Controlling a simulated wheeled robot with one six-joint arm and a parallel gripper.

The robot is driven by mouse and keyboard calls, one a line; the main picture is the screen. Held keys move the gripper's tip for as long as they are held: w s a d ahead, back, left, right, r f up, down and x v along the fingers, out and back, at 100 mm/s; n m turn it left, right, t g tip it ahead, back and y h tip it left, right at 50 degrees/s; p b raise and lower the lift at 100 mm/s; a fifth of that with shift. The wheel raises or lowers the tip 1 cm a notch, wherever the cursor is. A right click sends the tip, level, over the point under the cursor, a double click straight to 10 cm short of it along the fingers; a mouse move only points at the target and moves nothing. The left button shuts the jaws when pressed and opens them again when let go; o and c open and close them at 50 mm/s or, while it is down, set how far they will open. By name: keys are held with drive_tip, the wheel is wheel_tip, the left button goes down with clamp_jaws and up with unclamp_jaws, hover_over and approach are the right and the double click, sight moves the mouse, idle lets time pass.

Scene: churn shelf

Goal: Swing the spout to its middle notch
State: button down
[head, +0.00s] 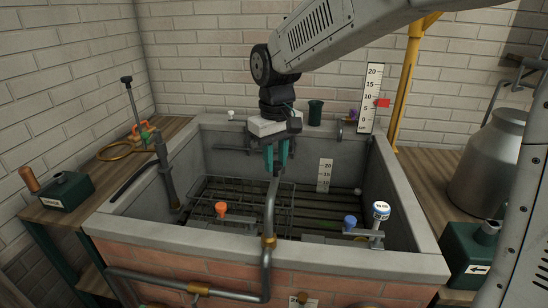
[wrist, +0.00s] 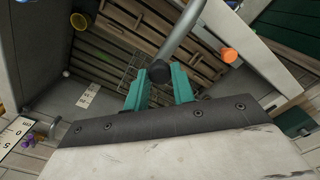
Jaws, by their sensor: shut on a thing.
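The spout (head: 270,215) is a grey pipe that rises from a brass collar (head: 268,241) at the trough's front wall and reaches back over the basin. My gripper (head: 277,172) comes down from above with its teal fingers shut on the spout's far end. In the wrist view the spout (wrist: 182,36) runs up and right from its dark end cap, which sits between the teal fingers (wrist: 160,82). I cannot make out the notches, so the spout's notch position is not clear.
The stone trough (head: 190,230) surrounds the spout, with a wire rack (head: 245,200) inside. An orange knob (head: 221,208) stands left of the spout; a blue knob (head: 350,220) and a white-topped valve (head: 381,210) stand right. A milk churn (head: 490,165) is at the far right.

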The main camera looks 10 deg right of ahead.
drive_tip(key=shift+w+r, duration=0.1)
drive_tip(key=c, duration=1.2)
unclamp_jaws()
wheel_tip(320, 180, up, 8)
drive_tip(key=shift+f, duration=0.1)
